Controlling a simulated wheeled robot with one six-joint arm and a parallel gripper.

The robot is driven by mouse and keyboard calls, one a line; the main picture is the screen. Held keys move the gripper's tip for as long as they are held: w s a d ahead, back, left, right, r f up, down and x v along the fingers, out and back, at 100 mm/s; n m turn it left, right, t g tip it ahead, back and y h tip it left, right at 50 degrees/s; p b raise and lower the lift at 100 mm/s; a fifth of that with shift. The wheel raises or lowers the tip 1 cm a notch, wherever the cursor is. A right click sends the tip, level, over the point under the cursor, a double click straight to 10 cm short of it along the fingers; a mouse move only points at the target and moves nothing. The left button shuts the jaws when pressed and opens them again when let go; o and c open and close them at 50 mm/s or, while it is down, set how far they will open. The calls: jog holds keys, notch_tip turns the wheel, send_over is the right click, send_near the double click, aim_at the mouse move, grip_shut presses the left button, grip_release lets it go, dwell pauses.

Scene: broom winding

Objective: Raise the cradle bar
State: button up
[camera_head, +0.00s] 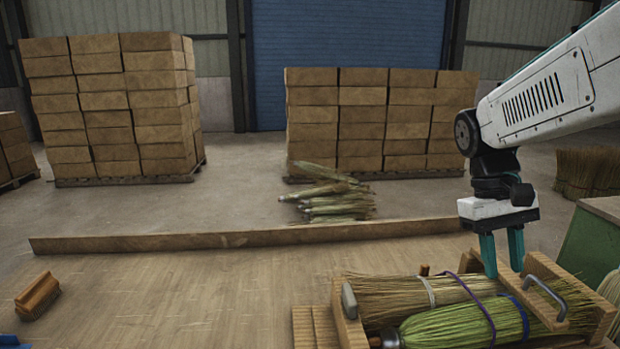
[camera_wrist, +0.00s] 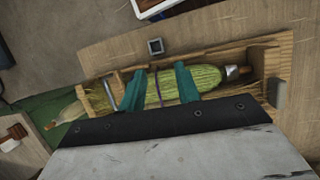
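The wooden cradle (camera_head: 345,325) stands on the bench at the lower right of the head view, with its end boards upright. A tan straw bundle (camera_head: 390,300) and a green broom (camera_head: 435,328) lie in it. A bent grey metal bar (camera_head: 548,293) is at the cradle's right end; it also shows in the wrist view (camera_wrist: 111,93). I cannot tell for sure that this is the cradle bar. My gripper (camera_head: 503,268) is open, its teal fingers pointing down over the cradle, left of the bent bar. In the wrist view, its fingers (camera_wrist: 162,86) frame the green broom and a purple band.
A green-sided box (camera_head: 592,243) stands close at right. Stacked boxes (camera_head: 110,105) and loose brooms (camera_head: 330,195) are beyond.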

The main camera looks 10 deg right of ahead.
jog(key=s+a+f+n+t, duration=0.1)
jog(key=s+a+t, duration=0.1)
jog(key=s+a, duration=0.2)
jog(key=s+a+f+t+y, duration=0.1)
jog(key=s+a+t, duration=0.2)
jog(key=a, duration=0.7)
jog(key=shift+s+f+n, duration=0.25)
jog(key=shift+s+n, duration=0.1)
jog(key=shift+n, duration=0.05)
jog(key=shift+a+r, duration=0.1)
jog(key=shift+r, duration=0.1)
jog(key=c, duration=0.3)
jog(key=shift+a, duration=0.1)
grip_shut()
jog(key=shift+s, duration=0.1)
